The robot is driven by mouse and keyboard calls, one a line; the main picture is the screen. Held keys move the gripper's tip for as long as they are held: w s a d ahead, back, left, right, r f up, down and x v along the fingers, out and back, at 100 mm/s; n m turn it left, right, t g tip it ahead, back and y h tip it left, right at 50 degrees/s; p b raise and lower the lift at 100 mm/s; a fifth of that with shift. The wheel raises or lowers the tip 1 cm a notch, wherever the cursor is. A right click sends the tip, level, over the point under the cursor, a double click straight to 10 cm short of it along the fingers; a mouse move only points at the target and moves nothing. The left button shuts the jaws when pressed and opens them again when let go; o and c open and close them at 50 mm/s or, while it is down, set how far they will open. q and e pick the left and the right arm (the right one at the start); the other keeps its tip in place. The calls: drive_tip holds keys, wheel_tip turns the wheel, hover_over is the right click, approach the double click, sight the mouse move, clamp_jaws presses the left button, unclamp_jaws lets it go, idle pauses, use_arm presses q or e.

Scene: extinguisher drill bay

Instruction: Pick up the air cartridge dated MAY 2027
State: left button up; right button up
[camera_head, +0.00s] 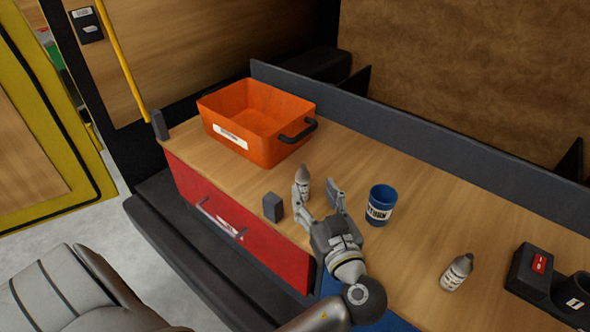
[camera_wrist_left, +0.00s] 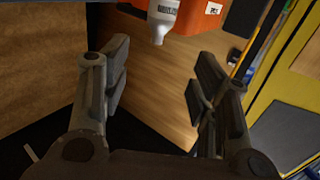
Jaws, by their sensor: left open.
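A small grey-white air cartridge (camera_head: 303,174) with a pointed top stands on the wooden counter, partly hidden by a finger of my left gripper (camera_head: 318,190). In the left wrist view this cartridge (camera_wrist_left: 163,18) shows at the top, beyond the open fingers (camera_wrist_left: 160,75) and close to the orange bin. A second similar cartridge (camera_head: 457,272) stands farther right on the counter. Both carry labels, but I cannot read a date on either. My left gripper is open, with nothing between its fingers. My right gripper is not in view.
An orange bin (camera_head: 286,146) with dark handles stands at the back left. A blue labelled cup (camera_head: 381,205) stands right of the gripper, and a small dark block (camera_head: 273,207) left of it. A black holder (camera_head: 530,272) is at far right. Bare counter lies between.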

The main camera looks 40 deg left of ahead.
sight(304, 170)
use_arm(q)
drive_tip(key=p+x, duration=0.5)
drive_tip(key=x, duration=0.4)
drive_tip(key=shift+w+d+r, duration=0.15)
drive_tip(key=shift+d, duration=0.05)
drive_tip(key=shift+w+a+f, duration=0.25)
drive_tip(key=shift+w+a, duration=0.05)
drive_tip(key=shift+a, duration=0.1)
clamp_jaws()
